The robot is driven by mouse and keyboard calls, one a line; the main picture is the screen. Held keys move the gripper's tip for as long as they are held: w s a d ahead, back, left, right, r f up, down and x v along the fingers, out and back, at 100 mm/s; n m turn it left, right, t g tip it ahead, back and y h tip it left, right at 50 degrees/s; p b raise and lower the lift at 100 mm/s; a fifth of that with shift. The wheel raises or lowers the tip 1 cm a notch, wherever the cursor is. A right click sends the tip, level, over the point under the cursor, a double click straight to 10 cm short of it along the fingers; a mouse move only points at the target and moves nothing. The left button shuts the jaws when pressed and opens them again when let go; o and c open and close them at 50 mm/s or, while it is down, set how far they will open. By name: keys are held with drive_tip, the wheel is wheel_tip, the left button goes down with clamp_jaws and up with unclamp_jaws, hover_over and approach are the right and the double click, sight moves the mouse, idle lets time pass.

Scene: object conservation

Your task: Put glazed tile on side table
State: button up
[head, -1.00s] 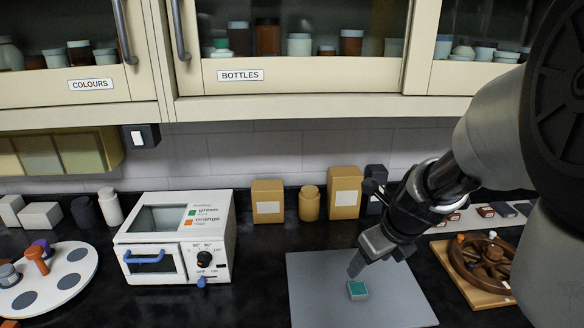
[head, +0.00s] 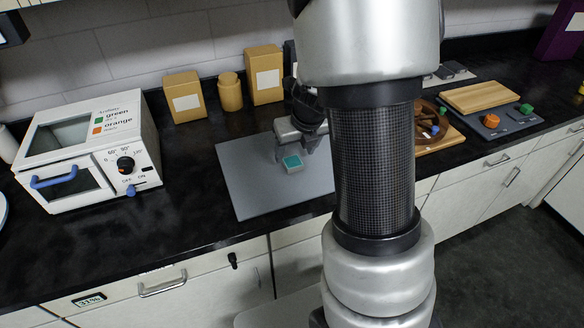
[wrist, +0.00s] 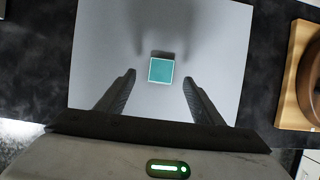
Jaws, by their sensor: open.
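The glazed tile (head: 292,162), a small block with a teal top, lies on a grey mat (head: 250,190) on the black counter. In the wrist view the tile (wrist: 161,71) sits just beyond the fingertips, centred between them. My gripper (wrist: 159,76) is open and empty, with one finger to each side. In the head view my gripper (head: 296,150) is above and right at the tile; my arm hides part of it and the right of the mat. A pale flat surface (head: 285,306) below the counter front, partly behind my arm, may be the side table.
A white oven-like box (head: 85,150) with blue handles stands left of the mat. Cardboard-coloured boxes (head: 185,97) and a jar (head: 230,92) stand behind it. A wooden board with a wheel (head: 440,135) is to the right. The counter's front edge drops to drawers.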

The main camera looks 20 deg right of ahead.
sight(293, 162)
drive_tip(key=b+x, duration=0.2)
drive_tip(key=x, duration=0.3)
drive_tip(key=shift+d+f, duration=0.15)
drive_tip(key=shift+f, duration=0.05)
drive_tip(key=shift+r, duration=0.1)
drive_tip(key=c, duration=1.3)
wheel_tip(293, 162, up, 10)
drive_tip(key=p, duration=0.5)
drive_tip(key=s+a+m+g+p, duration=0.1)
drive_tip(key=s+a+m+g, duration=0.1)
drive_tip(key=m, duration=1)
drive_tip(key=s+a+m+g+p, duration=0.2)
drive_tip(key=a+m+g, duration=0.2)
drive_tip(key=m, duration=0.8)
drive_tip(key=s+a+m+g+p, duration=0.2)
drive_tip(key=a+m+g, duration=0.1)
drive_tip(key=m, duration=0.9)
drive_tip(key=shift+s+a, duration=0.35)
drive_tip(key=shift+a, duration=0.35)
